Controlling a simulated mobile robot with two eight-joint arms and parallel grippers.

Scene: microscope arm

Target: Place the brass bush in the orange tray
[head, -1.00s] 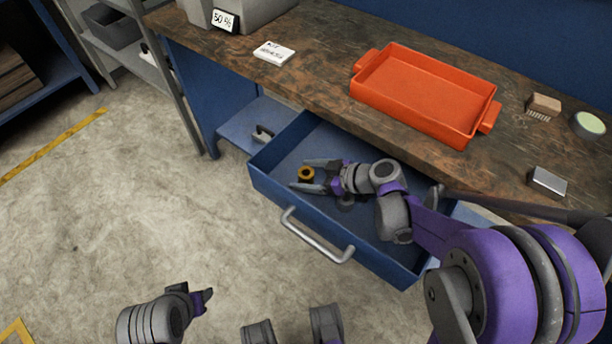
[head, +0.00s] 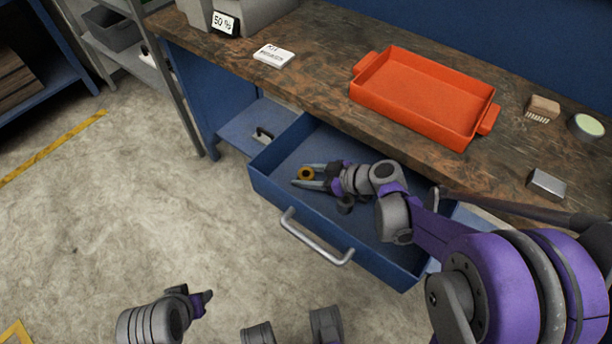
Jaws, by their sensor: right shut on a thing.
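The brass bush (head: 305,173) is a small gold ring with a dark hole, inside the open blue drawer (head: 270,172). My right gripper (head: 307,176) reaches into the drawer from the right and is shut on the bush, one finger on each side. Whether the bush touches the drawer floor I cannot tell. The orange tray (head: 425,122) stands empty on the workbench, above and to the right of the drawer. My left gripper (head: 206,298) is low at the bottom left, over the floor; its fingers are too small to read.
The workbench (head: 330,75) overhangs the back of the drawer. The drawer has a grey handle (head: 318,240) in front. A brush (head: 542,108), a round tin (head: 586,126) and a metal block (head: 547,184) lie right of the tray. A white card box (head: 273,55) lies left of it.

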